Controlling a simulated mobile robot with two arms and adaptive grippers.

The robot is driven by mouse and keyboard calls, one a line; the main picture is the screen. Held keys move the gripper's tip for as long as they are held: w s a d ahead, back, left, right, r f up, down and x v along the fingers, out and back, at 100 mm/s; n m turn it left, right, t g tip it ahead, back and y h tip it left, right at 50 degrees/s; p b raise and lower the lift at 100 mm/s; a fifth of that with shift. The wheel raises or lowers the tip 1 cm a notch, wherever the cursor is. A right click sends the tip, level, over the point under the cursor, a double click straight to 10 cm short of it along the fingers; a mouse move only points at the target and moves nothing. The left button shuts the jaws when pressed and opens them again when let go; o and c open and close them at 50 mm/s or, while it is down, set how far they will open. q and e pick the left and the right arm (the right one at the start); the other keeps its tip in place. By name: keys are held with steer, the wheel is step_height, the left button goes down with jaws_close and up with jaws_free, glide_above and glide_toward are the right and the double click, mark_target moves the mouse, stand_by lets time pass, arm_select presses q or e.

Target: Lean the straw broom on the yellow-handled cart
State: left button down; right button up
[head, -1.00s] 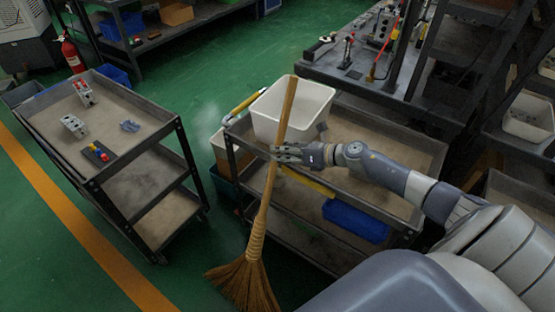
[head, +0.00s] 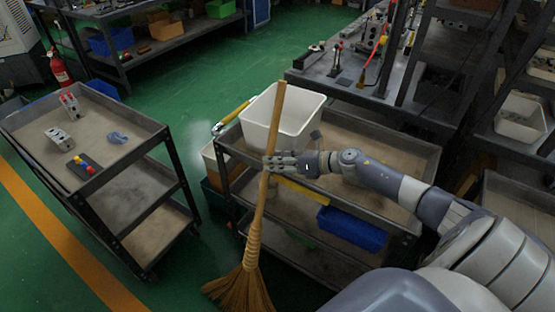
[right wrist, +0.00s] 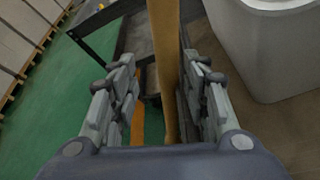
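The straw broom (head: 254,235) stands bristles down on the floor at the near left corner of the yellow-handled cart (head: 375,148). Its stick tilts up to the right, in front of the cart's edge and the white bin; I cannot tell whether it touches the cart. The cart's yellow handle (head: 238,111) is at its far left end. My right gripper (head: 270,162) is around the upper stick. In the right wrist view its fingers (right wrist: 160,105) stand on both sides of the stick (right wrist: 165,60), with a gap on the left. My left gripper is not in view.
A white bin (head: 283,116) and a blue bin (head: 352,229) are on the cart. Another cart (head: 105,165) with small valve parts stands left, with green floor between. Dark workbenches and shelves (head: 440,90) stand at the back right.

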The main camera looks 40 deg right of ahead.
steer(key=v, duration=1.2)
stand_by(0.4)
steer(key=shift+w+d, duration=0.1)
stand_by(0.8)
